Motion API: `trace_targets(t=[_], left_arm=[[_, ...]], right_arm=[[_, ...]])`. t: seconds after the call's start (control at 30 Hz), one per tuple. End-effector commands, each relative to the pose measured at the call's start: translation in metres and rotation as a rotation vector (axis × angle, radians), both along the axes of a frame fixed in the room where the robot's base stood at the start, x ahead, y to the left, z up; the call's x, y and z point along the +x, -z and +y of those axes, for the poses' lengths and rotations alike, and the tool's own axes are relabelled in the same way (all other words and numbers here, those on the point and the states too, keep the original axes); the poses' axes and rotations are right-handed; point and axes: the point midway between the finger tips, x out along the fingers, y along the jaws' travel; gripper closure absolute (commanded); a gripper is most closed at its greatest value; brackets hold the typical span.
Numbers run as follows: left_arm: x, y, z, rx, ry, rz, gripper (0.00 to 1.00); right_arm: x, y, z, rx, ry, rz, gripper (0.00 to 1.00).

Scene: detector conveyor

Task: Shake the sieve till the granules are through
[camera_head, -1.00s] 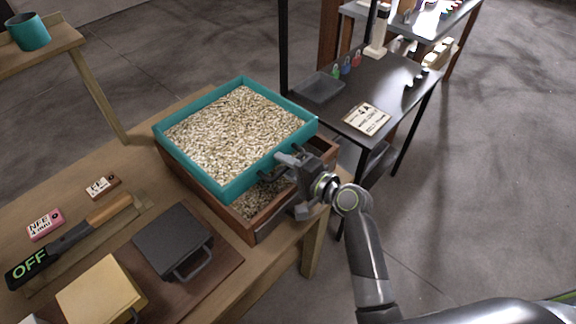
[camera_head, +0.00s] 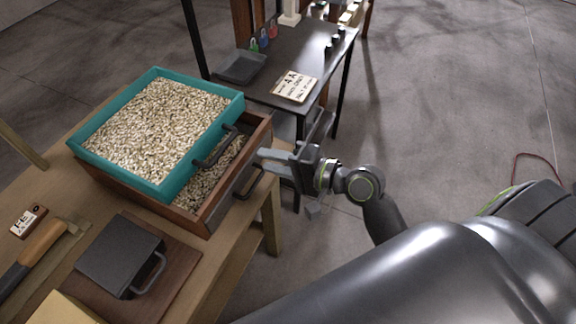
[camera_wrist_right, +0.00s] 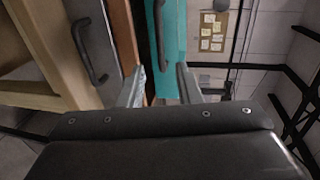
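The teal sieve (camera_head: 207,172) is full of pale granules (camera_head: 155,125) and sits on top of a wooden box (camera_head: 255,140), shifted toward the left. More granules (camera_head: 215,178) lie in the box beneath, in the part left uncovered. The sieve's dark handle (camera_head: 217,148) faces my right gripper (camera_head: 268,160), which is open and empty, a little apart from it. In the right wrist view the sieve's teal wall and handle (camera_wrist_right: 160,35) show ahead of the open fingers (camera_wrist_right: 158,85). My left gripper is not in view.
The box has its own dark handle (camera_head: 249,184). On the bench are a dark lidded block with a handle (camera_head: 122,255), a wooden-handled tool (camera_head: 40,245) and a small label (camera_head: 28,221). A black table (camera_head: 315,50) with a sign (camera_head: 294,86) and a grey tray (camera_head: 240,67) stands behind.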

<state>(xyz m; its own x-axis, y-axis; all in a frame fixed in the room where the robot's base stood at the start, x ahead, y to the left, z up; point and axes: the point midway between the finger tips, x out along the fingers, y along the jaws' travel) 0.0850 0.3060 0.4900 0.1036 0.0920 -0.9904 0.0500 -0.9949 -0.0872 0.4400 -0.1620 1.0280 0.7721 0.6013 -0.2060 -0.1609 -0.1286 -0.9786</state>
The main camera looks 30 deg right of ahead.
Motion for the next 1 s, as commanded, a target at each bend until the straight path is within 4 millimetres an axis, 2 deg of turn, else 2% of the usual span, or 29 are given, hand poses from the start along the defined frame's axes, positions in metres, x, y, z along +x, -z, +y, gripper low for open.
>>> trace_targets(t=[0.1,0.3,1.0], left_arm=[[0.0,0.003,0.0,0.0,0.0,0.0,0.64],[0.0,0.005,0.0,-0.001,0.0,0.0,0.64],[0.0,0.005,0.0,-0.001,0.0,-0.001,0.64]], right_arm=[[-0.013,-0.002,-0.01,-0.004,-0.001,0.001,0.69],[-0.024,-0.006,-0.019,-0.001,0.0,-0.001,0.69],[-0.026,-0.007,-0.02,0.0,-0.001,0.0,0.69]])
